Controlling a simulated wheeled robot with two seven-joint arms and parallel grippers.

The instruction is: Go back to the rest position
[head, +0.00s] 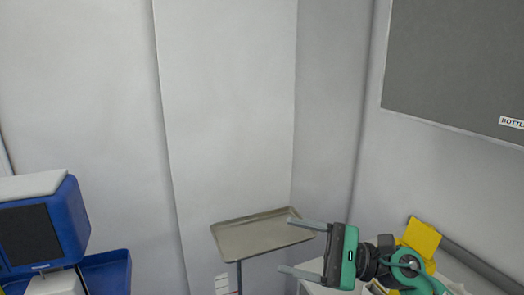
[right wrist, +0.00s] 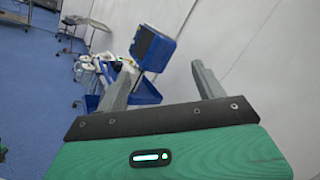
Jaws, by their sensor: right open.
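My right gripper (head: 298,248) is at the lower right of the head view, its two grey fingers spread apart and pointing left. Nothing is between them. The upper fingertip overlaps the right edge of the metal tray (head: 258,241) in the picture; I cannot tell whether they touch. In the right wrist view the same gripper (right wrist: 160,80) shows its fingers wide apart and empty, with the green palm at the bottom. My left gripper does not show in either view.
A blue machine with a dark screen (head: 40,230) stands at the left; it also shows in the right wrist view (right wrist: 152,48). A yellow object (head: 420,240) is at the right, close behind my right arm. White walls (head: 225,100) close off the back. Blue floor (right wrist: 30,80) is open at the left.

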